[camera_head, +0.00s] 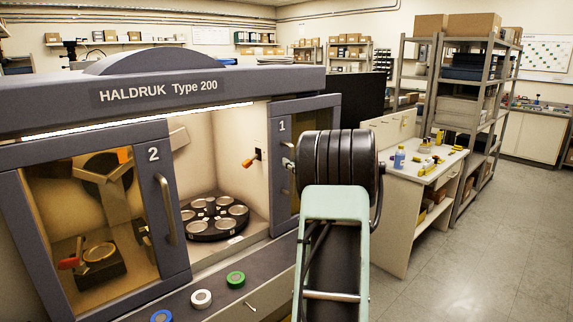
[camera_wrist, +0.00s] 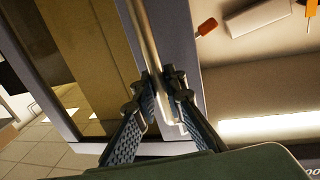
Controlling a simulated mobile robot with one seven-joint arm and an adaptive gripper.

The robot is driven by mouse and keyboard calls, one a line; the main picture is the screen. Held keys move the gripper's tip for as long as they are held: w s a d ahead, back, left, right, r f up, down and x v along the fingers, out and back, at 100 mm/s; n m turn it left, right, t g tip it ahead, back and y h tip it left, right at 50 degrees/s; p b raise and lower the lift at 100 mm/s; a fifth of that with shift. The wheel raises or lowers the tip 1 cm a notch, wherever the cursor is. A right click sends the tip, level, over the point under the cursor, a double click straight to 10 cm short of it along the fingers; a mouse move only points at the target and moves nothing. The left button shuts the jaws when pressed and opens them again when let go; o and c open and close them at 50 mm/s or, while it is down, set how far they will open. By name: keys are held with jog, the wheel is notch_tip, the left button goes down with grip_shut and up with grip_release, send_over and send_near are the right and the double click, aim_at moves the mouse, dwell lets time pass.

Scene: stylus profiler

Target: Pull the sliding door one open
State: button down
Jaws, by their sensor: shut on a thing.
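Sliding door one, a grey-framed door marked "1" (camera_head: 281,127), is at the right of the machine front in the head view, largely hidden behind my arm. In the wrist view its frame (camera_wrist: 122,55) and amber-tinted pane (camera_wrist: 85,45) fill the upper left. Its metal bar handle (camera_wrist: 146,40) runs down the frame edge. My gripper (camera_wrist: 161,80) is shut on this handle, with one finger on each side of the bar. In the head view the fingers are hidden behind my arm. A wide gap between doors one and two shows the lit chamber.
Sliding door two (camera_head: 153,155), with its own handle (camera_head: 166,209), is at the left. A round black carousel with several discs (camera_head: 213,228) sits inside. Blue, white and green buttons line the front ledge (camera_head: 262,262). A bench (camera_head: 398,172) stands right of my arm, with clear floor (camera_head: 480,260) beyond.

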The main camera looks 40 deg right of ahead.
jog(key=shift+r, duration=0.1)
jog(key=c, duration=2)
grip_release()
jog(key=shift+w+a, duration=0.1)
jog(key=shift+s, duration=0.45)
jog(key=s, duration=0.3)
jog(key=s+a, duration=0.1)
jog(key=s, duration=0.3)
jog(key=s+a, duration=0.1)
jog(key=s, duration=0.3)
